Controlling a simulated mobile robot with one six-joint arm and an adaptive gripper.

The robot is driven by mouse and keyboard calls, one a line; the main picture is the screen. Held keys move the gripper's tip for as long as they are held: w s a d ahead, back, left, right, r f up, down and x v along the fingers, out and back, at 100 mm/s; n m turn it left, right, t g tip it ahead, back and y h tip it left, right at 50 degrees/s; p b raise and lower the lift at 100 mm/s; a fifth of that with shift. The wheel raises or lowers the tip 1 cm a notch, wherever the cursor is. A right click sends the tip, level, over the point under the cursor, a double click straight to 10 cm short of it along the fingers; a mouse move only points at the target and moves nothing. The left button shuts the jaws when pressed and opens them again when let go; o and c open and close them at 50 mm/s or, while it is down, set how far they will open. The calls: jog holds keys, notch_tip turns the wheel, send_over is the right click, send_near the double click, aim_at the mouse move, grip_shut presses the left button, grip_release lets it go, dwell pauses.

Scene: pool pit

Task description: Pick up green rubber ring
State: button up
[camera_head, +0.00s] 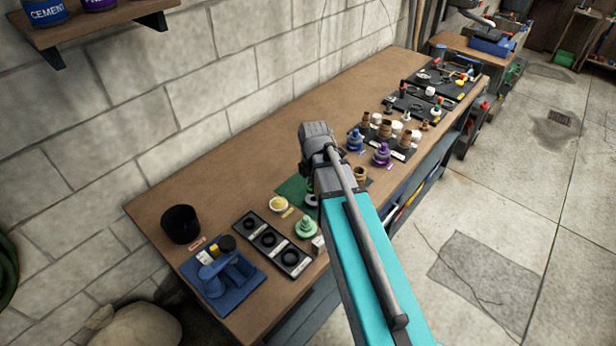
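A pale green round piece (306,228) sits on the workbench, at the right end of the black tray and just left of my teal arm. It looks stepped, with a narrower top, and I cannot tell whether it is a rubber ring. My arm reaches up over the bench and ends in a grey joint. My gripper is hidden, so its fingers and anything in them cannot be seen.
The wooden workbench (190,180) runs along a block wall. A black tray (258,228) holds several dark rings. Nearby are a black cup (180,224), a blue vise-like tool (220,275) and a yellow bowl (278,204). Fittings (382,153) crowd beyond the arm. The bench's wall side is clear.

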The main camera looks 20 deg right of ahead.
jog(key=shift+s+r, duration=0.2)
jog(key=shift+s, duration=0.2)
jog(key=shift+o, duration=1.3)
jog(key=c, duration=0.5)
